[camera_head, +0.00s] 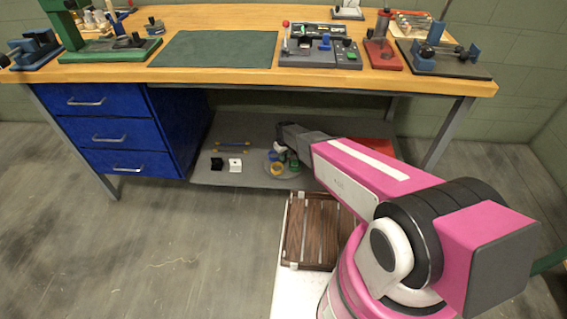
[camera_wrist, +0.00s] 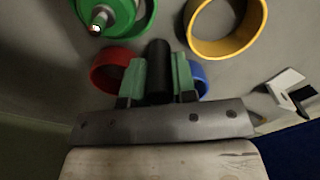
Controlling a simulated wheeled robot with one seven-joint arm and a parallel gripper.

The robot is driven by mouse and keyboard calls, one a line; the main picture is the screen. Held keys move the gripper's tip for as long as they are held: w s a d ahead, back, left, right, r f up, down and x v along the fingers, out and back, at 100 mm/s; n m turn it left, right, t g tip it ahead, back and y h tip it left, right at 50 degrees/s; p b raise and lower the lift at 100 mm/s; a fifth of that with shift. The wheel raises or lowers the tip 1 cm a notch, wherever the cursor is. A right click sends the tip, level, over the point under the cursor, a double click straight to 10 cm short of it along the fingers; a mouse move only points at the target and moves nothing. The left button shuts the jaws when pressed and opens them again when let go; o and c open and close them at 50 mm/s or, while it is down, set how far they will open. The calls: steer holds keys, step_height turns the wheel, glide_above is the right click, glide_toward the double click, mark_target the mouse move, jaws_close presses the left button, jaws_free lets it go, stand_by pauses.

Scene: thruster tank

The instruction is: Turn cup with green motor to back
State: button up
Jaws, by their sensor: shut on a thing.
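In the wrist view my gripper (camera_wrist: 160,78) has its green fingertips closed on an upright black post (camera_wrist: 158,55) standing among several coloured cups. The green cup (camera_wrist: 150,14) is at the upper left, with a green motor (camera_wrist: 104,16) with a pale metal tip inside it. The yellow cup (camera_wrist: 193,28) is at the upper right. A red cup (camera_wrist: 100,72) and a blue cup (camera_wrist: 202,76) are partly hidden by my fingers. In the head view the cups stand on a round grey base (camera_head: 268,158) on the low shelf; my arm partly covers them.
The low shelf (camera_head: 205,150) lies under the workbench (camera_head: 110,72). A black bracket (camera_head: 216,164), a white bracket (camera_head: 236,165) and thin rods (camera_head: 232,151) lie left of the cups. A wooden slatted crate (camera_head: 318,225) stands in front. Blue drawers (camera_head: 120,128) are on the left.

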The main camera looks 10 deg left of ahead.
steer(key=shift+n, duration=5.2)
